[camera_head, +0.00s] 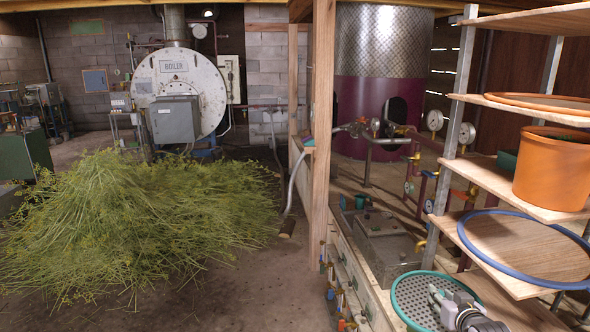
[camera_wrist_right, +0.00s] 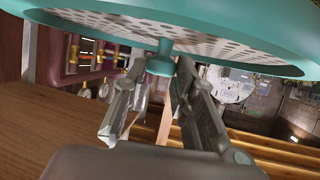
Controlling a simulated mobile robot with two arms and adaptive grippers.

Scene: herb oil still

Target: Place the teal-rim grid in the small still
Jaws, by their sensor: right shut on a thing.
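The teal-rim grid (camera_head: 412,297) is a round perforated plate with a teal edge, at the bottom right of the head view. My right gripper (camera_head: 440,299) is at the grid, its fingers over the plate's middle. In the right wrist view the grid (camera_wrist_right: 215,40) fills the top, and my right gripper (camera_wrist_right: 165,80) is shut on its teal central knob (camera_wrist_right: 160,64). A large still-like vessel (camera_head: 386,75), with a quilted metal top and purple lower part, stands at the back. I cannot tell which vessel is the small still. My left gripper is not in view.
A wooden shelf rack (camera_head: 450,150) at right holds an orange pot (camera_head: 552,170), an orange-rimmed disc (camera_head: 540,102) and a blue-rimmed ring (camera_head: 528,262). A wooden post (camera_head: 322,130) stands centrally. Cut herbs (camera_head: 130,225) lie left, before the boiler (camera_head: 182,90). Pipes and gauges surround the large vessel.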

